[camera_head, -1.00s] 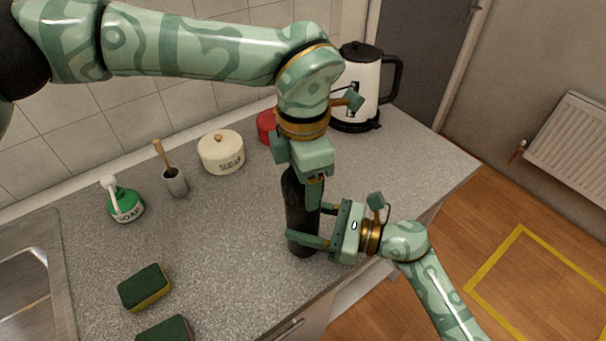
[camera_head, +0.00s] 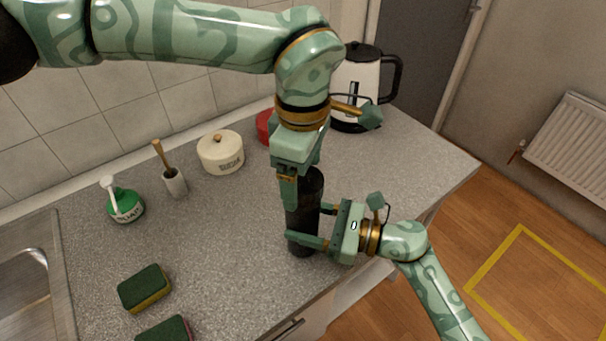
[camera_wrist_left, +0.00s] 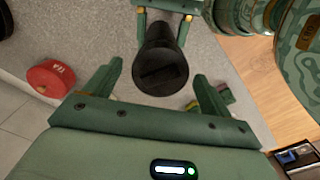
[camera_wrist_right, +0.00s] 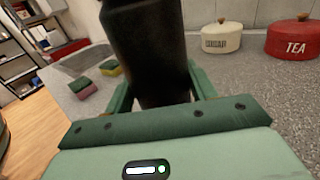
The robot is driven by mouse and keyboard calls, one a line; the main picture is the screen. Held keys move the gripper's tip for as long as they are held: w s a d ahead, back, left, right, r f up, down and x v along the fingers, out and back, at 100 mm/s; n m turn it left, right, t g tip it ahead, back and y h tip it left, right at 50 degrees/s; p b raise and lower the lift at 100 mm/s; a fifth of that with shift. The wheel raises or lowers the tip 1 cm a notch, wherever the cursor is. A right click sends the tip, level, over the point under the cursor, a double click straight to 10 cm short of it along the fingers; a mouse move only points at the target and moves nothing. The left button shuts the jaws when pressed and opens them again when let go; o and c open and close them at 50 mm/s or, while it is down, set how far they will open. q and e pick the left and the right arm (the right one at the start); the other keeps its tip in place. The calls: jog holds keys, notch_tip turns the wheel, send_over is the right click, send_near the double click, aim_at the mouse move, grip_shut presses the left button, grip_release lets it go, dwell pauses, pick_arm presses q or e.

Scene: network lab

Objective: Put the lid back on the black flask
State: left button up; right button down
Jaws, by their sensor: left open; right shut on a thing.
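The black flask (camera_head: 304,216) stands upright near the counter's front edge. My right gripper (camera_head: 308,225) is shut around its lower body, and the flask fills its jaws in the right wrist view (camera_wrist_right: 150,50). My left gripper (camera_head: 302,186) is open at the flask's top end, pointing down. In the left wrist view the flask's round, dark top (camera_wrist_left: 162,72) lies between the spread fingers, with a gap on each side. The top looks flat and faintly marked; I cannot tell whether this is the lid. No separate lid shows.
A white kettle (camera_head: 356,85), a red tea tin (camera_wrist_right: 302,38) and a cream sugar pot (camera_head: 221,155) stand behind.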

pick_arm(q)
jog(key=shift+r, duration=1.45)
jog(key=shift+c, duration=0.4)
jog(key=shift+d+r, duration=0.2)
jog(key=shift+d+r+n, duration=0.1)
jog(key=shift+r+n, duration=0.25)
jog(key=shift+n, duration=0.25)
jog(key=shift+r+n, duration=0.35)
jog(key=shift+n, duration=0.85)
jog(key=n, duration=0.2)
jog(key=r+n, duration=0.1)
jog(key=n, duration=0.2)
jog(key=shift+r, duration=0.1)
jog(key=n, duration=0.4)
jog(key=shift+a+r+n, duration=0.2)
jog(key=shift+r+n, duration=0.05)
jog(key=shift+n, duration=0.15)
jog(key=n, duration=0.2)
jog(key=shift+a+n, duration=0.15)
jog(key=shift+n, duration=0.15)
